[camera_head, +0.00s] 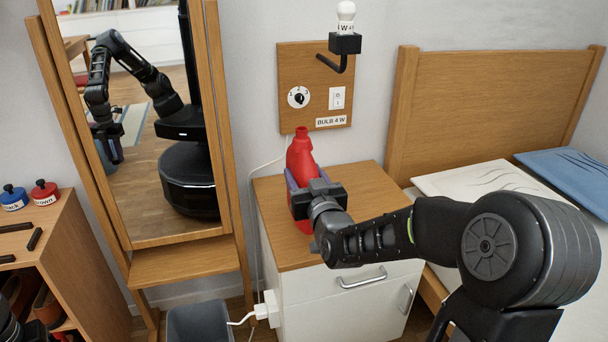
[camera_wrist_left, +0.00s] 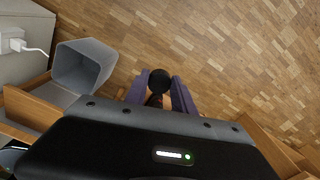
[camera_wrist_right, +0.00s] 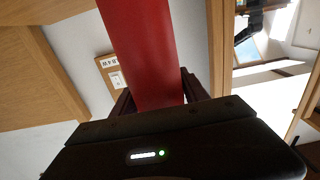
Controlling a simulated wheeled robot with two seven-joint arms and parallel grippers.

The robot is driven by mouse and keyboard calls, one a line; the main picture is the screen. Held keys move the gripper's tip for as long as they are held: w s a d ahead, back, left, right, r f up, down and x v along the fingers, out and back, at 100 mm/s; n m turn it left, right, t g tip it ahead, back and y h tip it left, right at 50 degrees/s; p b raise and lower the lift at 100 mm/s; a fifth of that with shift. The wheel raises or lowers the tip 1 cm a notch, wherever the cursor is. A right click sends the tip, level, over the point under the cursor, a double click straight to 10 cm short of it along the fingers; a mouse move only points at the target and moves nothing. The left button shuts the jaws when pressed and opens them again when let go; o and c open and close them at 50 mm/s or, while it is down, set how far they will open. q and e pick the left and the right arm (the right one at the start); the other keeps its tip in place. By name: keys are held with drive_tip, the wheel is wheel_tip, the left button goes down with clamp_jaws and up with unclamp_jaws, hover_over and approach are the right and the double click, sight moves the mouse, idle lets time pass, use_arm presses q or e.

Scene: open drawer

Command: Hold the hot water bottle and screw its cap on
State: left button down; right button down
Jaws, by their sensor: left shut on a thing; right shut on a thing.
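The red hot water bottle (camera_head: 303,160) stands upright on the bedside cabinet, its neck pointing up with no cap on it. My right gripper (camera_head: 312,195) is shut on the bottle's body from the front. The right wrist view shows the red bottle (camera_wrist_right: 145,50) between the fingers of my right gripper (camera_wrist_right: 158,98). My left gripper (camera_wrist_left: 158,95) shows in the left wrist view, shut on a black round-headed thing, apparently the cap (camera_wrist_left: 159,80), above the floor and away from the bottle. The cap's lower part is hard to make out.
The bedside cabinet (camera_head: 365,185) stands beside a bed (camera_head: 480,180). A wall board (camera_head: 315,75) with a switch and bulb hangs above. A mirror (camera_head: 160,190) and a shelf (camera_head: 75,240) with small bottles stand left. A grey bin (camera_head: 200,322) stands on the floor.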

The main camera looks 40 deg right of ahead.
use_arm(q)
drive_tip(key=shift+f+b, duration=0.6)
drive_tip(key=shift+f, duration=0.05)
use_arm(e)
drive_tip(key=shift+f, duration=1.6)
use_arm(q)
drive_tip(key=shift+f, duration=0.2)
use_arm(e)
drive_tip(key=shift+f, duration=0.15)
use_arm(q)
drive_tip(key=shift+r, duration=0.1)
use_arm(e)
drive_tip(key=c, duration=0.6)
unclamp_jaws()
drive_tip(key=shift+f, duration=0.1)
use_arm(q)
drive_tip(key=shift+r, duration=0.1)
